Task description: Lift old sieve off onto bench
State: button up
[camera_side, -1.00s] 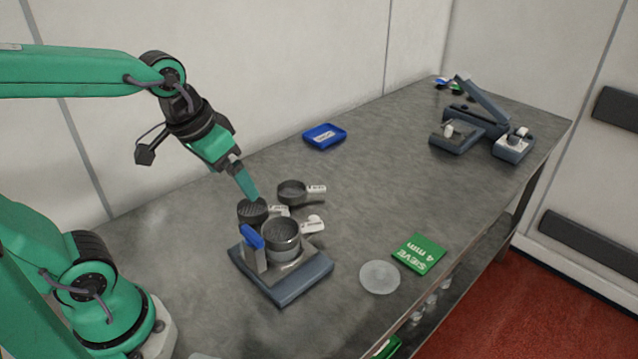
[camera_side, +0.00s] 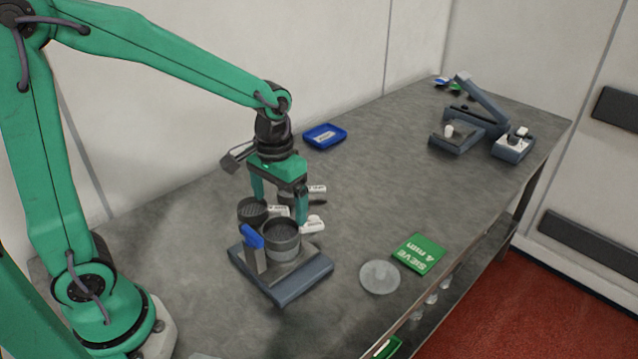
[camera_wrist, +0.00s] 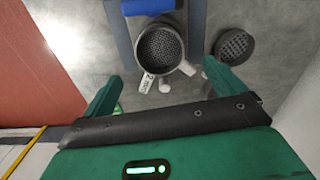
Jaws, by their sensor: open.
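The old sieve (camera_side: 283,240) is a round dark grey pan with a mesh floor and a white tag. It sits on the grey-blue base (camera_side: 310,278) on the bench, beside a blue clamp handle (camera_side: 252,237). In the wrist view the sieve (camera_wrist: 160,50) shows mesh inside and a tag that seems to read 2 mm. My gripper (camera_side: 280,209) is open, pointing down, its fingers above and just behind the sieve. In the wrist view the fingers (camera_wrist: 160,78) are spread either side of the tag. Nothing is between them.
A clear disc (camera_side: 380,277) and green card reading SIEVE 4 mm (camera_side: 419,253) lie right. A blue tray (camera_side: 325,136) lies behind. The bench's middle (camera_side: 390,180) is clear.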

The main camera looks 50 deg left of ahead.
aim_at(282, 236)
jog(key=shift+f, duration=0.1)
jog(key=shift+f, duration=3.8)
jog(key=c, duration=1.1)
jog(key=shift+r, duration=1.15)
jog(key=shift+r, duration=1.65)
